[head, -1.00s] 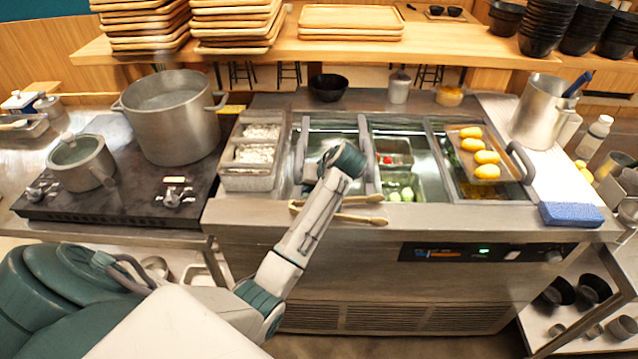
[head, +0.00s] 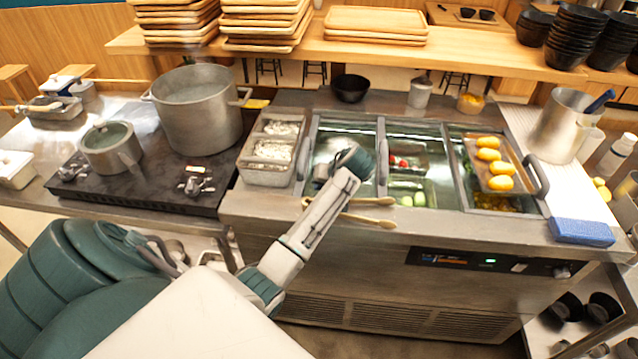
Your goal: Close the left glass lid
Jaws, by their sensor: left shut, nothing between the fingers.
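The counter unit has glass lids over its wells. The left glass lid (head: 335,135) shows as a greenish pane in a metal frame at the left well, left of the middle well with cucumber and tomato. My left gripper (head: 323,172) is over the front part of this left pane, shut and empty. I cannot tell whether the lid lies fully flat. My right gripper is not in view.
Metal bins (head: 270,150) stand left of the wells. Wooden spoons (head: 365,219) lie on the front ledge, close to my arm. A tray of yellow food (head: 488,165) sits over the right well. A large pot (head: 195,115) is at left, a blue sponge (head: 582,232) at right.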

